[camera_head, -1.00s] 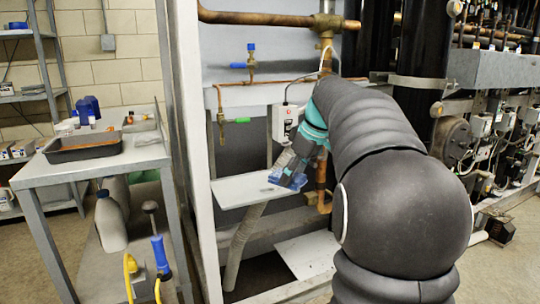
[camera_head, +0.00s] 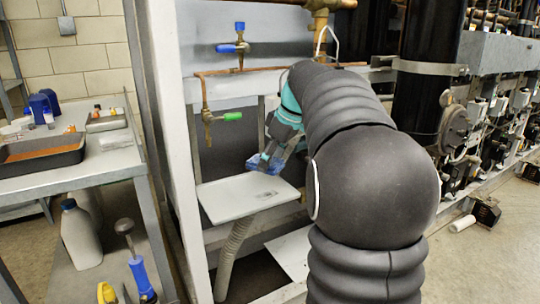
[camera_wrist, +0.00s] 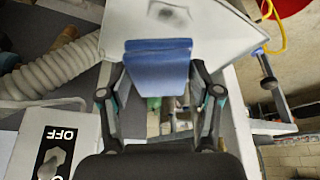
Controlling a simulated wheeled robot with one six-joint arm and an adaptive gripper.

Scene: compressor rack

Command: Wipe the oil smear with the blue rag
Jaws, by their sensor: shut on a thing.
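My gripper (camera_head: 275,155) is shut on the blue rag (camera_head: 263,165) and holds it near the back edge of a white tray (camera_head: 225,203). In the wrist view the rag (camera_wrist: 157,70) hangs folded between the two fingers. A dark grey oil smear (camera_head: 267,193) lies on the right part of the tray. In the wrist view the smear (camera_wrist: 175,13) shows past the rag's edge, uncovered. The rag seems to be above the tray; I cannot tell whether it touches.
A ribbed hose (camera_head: 233,245) runs down under the tray. A copper pipe with a green-handled valve (camera_head: 228,117) stands behind it, left of my arm. A white upright post (camera_head: 165,130) stands to the left. A white box marked OFF (camera_wrist: 55,150) is close to my gripper.

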